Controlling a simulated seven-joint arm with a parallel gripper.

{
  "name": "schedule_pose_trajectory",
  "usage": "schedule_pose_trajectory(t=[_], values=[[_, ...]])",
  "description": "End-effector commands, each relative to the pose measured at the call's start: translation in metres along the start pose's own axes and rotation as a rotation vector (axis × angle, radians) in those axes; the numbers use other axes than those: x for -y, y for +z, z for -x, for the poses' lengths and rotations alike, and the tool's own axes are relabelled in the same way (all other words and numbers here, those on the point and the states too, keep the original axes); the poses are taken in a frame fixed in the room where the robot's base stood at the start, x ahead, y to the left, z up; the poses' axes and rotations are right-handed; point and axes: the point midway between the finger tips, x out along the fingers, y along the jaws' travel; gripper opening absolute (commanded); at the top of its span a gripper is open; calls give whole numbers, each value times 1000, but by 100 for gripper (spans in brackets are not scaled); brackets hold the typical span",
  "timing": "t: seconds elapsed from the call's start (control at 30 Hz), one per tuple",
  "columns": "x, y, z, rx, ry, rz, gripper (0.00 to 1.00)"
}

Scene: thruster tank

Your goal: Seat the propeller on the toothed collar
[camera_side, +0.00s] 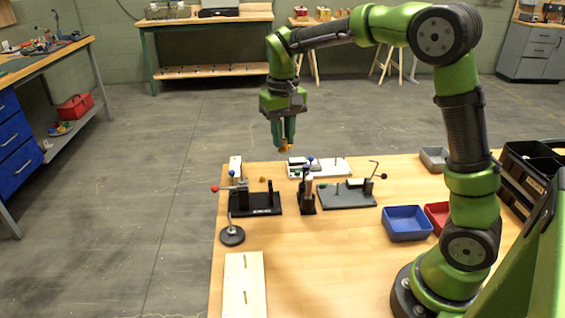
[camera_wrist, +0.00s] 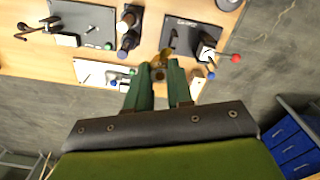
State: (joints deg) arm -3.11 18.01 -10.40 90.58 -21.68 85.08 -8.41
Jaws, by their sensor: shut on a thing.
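My gripper (camera_side: 285,146) is shut on a small brass-yellow propeller (camera_side: 285,149), held in the air above the far edge of the wooden table. In the wrist view the propeller (camera_wrist: 163,57) shows between the green fingertips (camera_wrist: 160,72), partly hidden by them. The propeller is clear of the fixtures on the table. A black base plate (camera_side: 266,204) with a red-knobbed lever (camera_side: 215,189) stands below the gripper, nearer the camera. A small yellow-brown piece (camera_side: 262,180) shows by it. I cannot make out the teeth of the collar in either view.
A black stand with a blue knob (camera_side: 307,198), a grey plate (camera_side: 345,198) and a white plate (camera_side: 332,165) stand close by. A round black disc (camera_side: 232,237) lies at the left edge. Blue (camera_side: 406,223) and red (camera_side: 436,213) bins stand right. The front middle is clear.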

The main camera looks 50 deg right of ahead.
Motion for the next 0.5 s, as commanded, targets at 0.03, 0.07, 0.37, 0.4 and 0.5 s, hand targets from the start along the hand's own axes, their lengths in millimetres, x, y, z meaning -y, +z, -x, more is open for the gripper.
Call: schedule_pose_trajectory(t=[0.03, 0.07, 0.37, 0.4, 0.5], values=[[29, 2, -1, 0, 0, 63, 0], [43, 4, -1, 0, 0, 94, 0], [136, 28, -2, 1, -5, 294, 0], [144, 31, -2, 2, -5, 311, 0], [159, 38, -2, 1, -7, 346, 0]])
